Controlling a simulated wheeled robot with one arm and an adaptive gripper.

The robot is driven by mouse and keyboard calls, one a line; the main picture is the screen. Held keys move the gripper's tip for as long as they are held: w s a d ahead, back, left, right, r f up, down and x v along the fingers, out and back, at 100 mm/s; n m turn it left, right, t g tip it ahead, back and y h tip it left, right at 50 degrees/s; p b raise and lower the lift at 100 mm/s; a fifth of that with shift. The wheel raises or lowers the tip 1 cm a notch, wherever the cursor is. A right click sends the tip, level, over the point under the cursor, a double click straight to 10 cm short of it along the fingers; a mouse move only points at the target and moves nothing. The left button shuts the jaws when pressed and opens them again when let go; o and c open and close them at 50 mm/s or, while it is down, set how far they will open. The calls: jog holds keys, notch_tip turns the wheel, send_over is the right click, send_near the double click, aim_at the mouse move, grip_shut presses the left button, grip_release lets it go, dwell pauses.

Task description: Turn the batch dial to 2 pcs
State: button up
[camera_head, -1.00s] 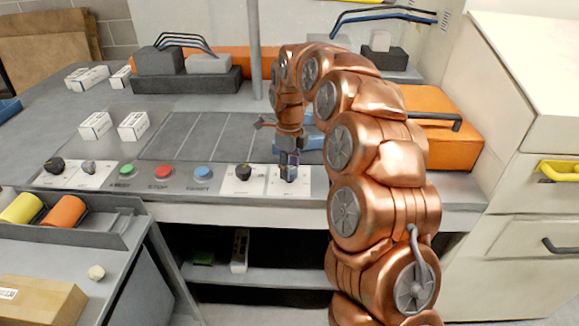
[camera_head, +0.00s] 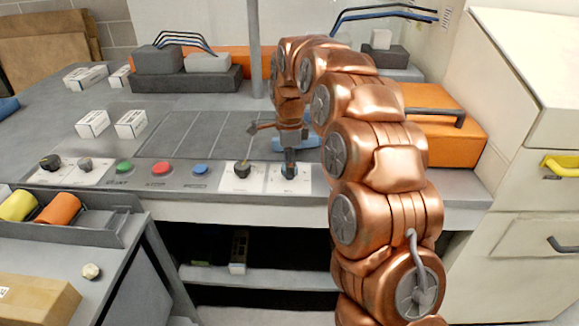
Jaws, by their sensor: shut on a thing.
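A row of controls runs along the front edge of the grey bench. The rightmost dial (camera_head: 289,172) is a small dark knob on a white plate. My gripper (camera_head: 290,164) points down over this dial and is shut on it. The fingertips and arm partly hide the knob, so its pointer setting cannot be read. Just left of it is another black dial (camera_head: 242,169) on a white plate. Two more knobs, a far left one (camera_head: 51,162) and its neighbour (camera_head: 85,164), stand at the left end. The labels are too small to read.
Between the dials are a green button (camera_head: 124,166), a red button (camera_head: 161,168) and a blue button (camera_head: 201,169). Small white boxes (camera_head: 131,124) stand behind them. An orange case (camera_head: 455,140) lies right of my arm. A metal post (camera_head: 255,50) rises behind the panel.

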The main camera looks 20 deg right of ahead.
jog(key=n, duration=0.4)
jog(key=shift+n+b, duration=0.3)
jog(key=shift+b, duration=0.05)
jog(key=n, duration=0.4)
jog(key=shift+n, duration=0.3)
jog(key=n, duration=0.4)
jog(key=shift+n, duration=2.1)
jog(key=o, duration=1.1)
jog(key=shift+o, duration=0.2)
jog(key=shift+r, duration=0.1)
